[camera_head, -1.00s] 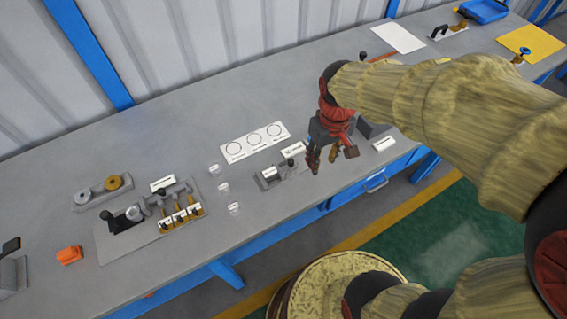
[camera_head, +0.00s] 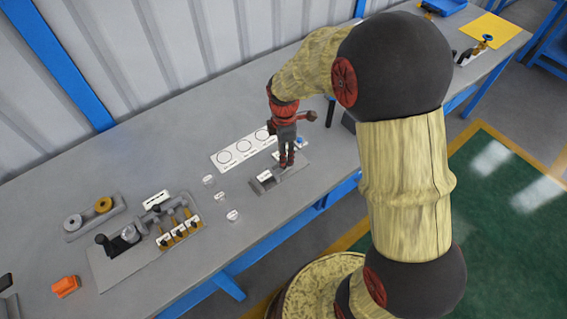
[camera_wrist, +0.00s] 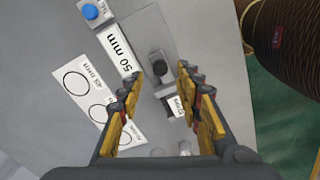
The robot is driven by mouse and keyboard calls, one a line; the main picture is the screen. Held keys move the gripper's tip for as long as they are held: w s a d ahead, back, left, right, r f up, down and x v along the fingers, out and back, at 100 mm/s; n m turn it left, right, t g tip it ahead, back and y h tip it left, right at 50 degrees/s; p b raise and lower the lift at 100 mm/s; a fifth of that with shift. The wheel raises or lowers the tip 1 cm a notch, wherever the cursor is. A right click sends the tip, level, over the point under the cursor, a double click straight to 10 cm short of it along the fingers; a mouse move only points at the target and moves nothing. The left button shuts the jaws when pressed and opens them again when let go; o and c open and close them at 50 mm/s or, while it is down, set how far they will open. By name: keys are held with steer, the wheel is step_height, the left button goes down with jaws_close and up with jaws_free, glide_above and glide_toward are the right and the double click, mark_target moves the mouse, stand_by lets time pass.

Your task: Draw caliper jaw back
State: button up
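The caliper fixture (camera_head: 266,186) is a small grey block and plate near the bench's front edge, partly behind my gripper in the head view. In the wrist view its grey plate (camera_wrist: 139,38) carries a dark round knob (camera_wrist: 158,58) on a dark jaw block (camera_wrist: 161,84), with a labelled part (camera_wrist: 177,104) below. My gripper (camera_head: 287,163) points down over the fixture's right end. In the wrist view my gripper (camera_wrist: 160,73) is open, its yellow fingers on either side of the knob and block. I see a gap to both fingers; exact height is unclear.
A "50 mm" label (camera_wrist: 118,49) and a blue-topped white block (camera_wrist: 92,12) lie beside the fixture. A white card with circles (camera_head: 243,151) is behind it. Small clear cups (camera_head: 208,181) and a tool rack (camera_head: 150,235) stand left. The bench beyond the card is clear.

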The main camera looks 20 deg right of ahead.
step_height(320, 180, down, 5)
steer(key=shift+f+b, duration=0.2)
steer(key=shift+b, duration=0.35)
steer(key=shift+c, duration=1.4)
jaws_close()
